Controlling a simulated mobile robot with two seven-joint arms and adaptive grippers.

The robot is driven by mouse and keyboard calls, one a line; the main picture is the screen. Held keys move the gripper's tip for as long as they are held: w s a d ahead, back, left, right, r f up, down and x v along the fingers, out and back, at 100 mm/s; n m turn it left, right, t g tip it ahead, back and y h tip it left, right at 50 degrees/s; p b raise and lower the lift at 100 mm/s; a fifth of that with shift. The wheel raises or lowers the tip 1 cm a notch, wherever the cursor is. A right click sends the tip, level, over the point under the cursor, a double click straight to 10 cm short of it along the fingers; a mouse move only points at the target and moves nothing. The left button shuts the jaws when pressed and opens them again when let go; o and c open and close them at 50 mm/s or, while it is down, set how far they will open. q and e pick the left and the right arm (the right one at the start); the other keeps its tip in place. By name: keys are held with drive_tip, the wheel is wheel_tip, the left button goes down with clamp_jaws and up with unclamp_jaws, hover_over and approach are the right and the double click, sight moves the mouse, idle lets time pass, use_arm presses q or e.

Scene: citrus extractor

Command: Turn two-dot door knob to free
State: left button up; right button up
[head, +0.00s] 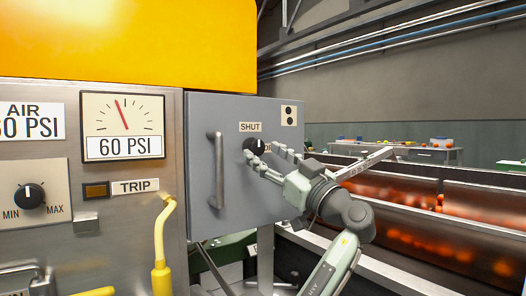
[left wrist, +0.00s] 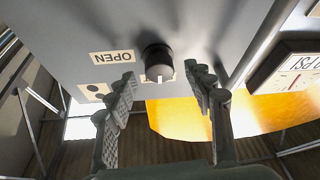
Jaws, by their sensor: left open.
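The black door knob (head: 255,146) sits on the grey cabinet door (head: 232,180), under a SHUT label (head: 250,127) and near a two-dot plate (head: 289,115). In the left wrist view the knob (left wrist: 157,60) has a white pointer mark, turned toward the lower side of that picture, the SHUT side. The OPEN label (left wrist: 112,57) lies to its left there; in the head view a finger partly hides it. My left gripper (head: 264,153) is open, its fingers reaching toward the door on either side of the knob. Contact cannot be told. My right gripper is not in view.
A vertical bar handle (head: 219,170) stands out from the door, left of the knob. Further left is a steel panel with a 60 PSI gauge (head: 122,126), a MIN/MAX dial (head: 30,197) and a yellow hose (head: 161,245). Troughs with oranges (head: 400,240) lie at right.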

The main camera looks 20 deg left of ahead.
use_arm(q)
drive_tip(key=shift+w+a+r, duration=0.25)
drive_tip(key=shift+w+a, duration=0.1)
drive_tip(key=shift+a, duration=0.2)
drive_tip(key=c, duration=1.2)
drive_tip(key=shift+o, duration=0.2)
